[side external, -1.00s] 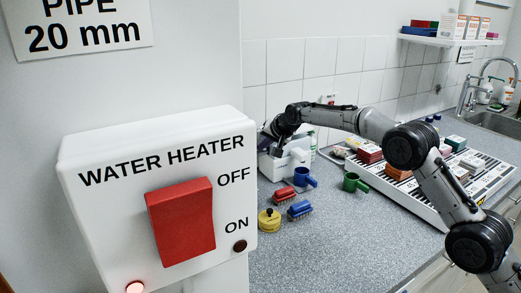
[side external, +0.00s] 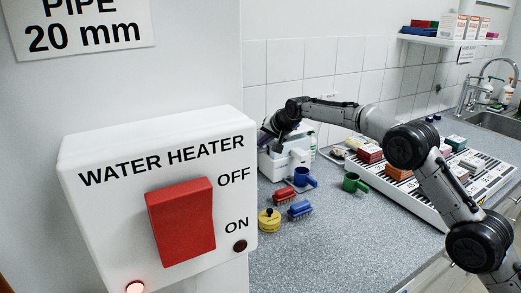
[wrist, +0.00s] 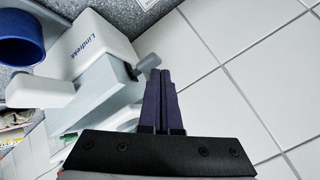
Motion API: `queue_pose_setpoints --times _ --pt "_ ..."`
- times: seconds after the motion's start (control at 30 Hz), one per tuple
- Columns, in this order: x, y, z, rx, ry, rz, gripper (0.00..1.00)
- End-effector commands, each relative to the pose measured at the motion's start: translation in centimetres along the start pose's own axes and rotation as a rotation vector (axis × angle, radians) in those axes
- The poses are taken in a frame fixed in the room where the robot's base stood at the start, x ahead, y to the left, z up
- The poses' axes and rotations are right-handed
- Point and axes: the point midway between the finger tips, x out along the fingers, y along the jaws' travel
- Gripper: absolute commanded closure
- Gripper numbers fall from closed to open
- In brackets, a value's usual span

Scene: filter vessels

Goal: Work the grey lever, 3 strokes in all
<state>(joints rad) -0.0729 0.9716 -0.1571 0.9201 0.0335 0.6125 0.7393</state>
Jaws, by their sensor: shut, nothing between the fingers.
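The white appliance lettered "Lindreka" (wrist: 88,40) stands on the counter, with a pale spout-like arm (wrist: 48,92) on its side. In the side external view the appliance (side external: 272,167) is partly behind my arm. A small grey piece, apparently the grey lever (wrist: 147,65), sticks out from its side. My gripper (wrist: 160,73) has its dark fingers together, empty, with the tips right beside the grey piece. I cannot tell whether they touch. In the side external view my gripper (side external: 268,138) is small and dark at the appliance, and the lever cannot be made out.
A blue mug (side external: 304,177) stands close to the appliance. A long tray (side external: 425,205) with boxes lies at right. The tiled wall (wrist: 250,90) is close behind.

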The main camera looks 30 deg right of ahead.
Motion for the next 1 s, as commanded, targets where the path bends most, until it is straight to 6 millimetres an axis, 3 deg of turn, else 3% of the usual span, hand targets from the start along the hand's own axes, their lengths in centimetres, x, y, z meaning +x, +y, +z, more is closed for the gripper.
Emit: queue_pose_setpoints --times 0.53,1.0 --pt "-0.9 -0.7 -0.7 0.0 0.005 -0.004 1.0" --pt "-3.8 -2.8 -2.8 0.0 0.006 -0.005 1.0"
